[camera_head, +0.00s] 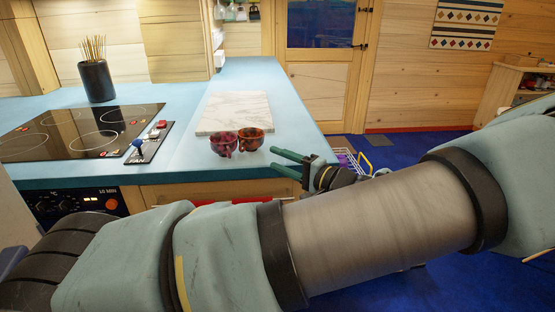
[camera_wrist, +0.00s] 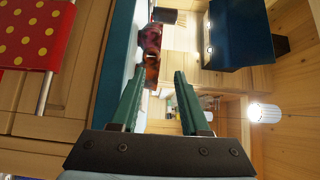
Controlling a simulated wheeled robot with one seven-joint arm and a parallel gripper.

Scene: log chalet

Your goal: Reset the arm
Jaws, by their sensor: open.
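My gripper (camera_head: 287,162) has two green fingers and is open and empty. In the head view it is at the right front edge of the blue counter, just right of two small cups. A dark red cup (camera_head: 223,144) and an orange-brown cup (camera_head: 251,139) stand side by side on the counter. In the wrist view the fingers of my gripper (camera_wrist: 156,88) are apart, and the reddish cups (camera_wrist: 151,45) show sideways beyond them. My arm stretches across the lower head view and hides part of the counter front and floor.
A marble board (camera_head: 236,112) lies behind the cups. A black cooktop (camera_head: 70,131) and a dark pot of sticks (camera_head: 96,80) are at left. A wire rack (camera_head: 347,160) is partly hidden beyond my gripper. Blue floor (camera_head: 420,150) is open at right. A door (camera_head: 325,90) stands behind.

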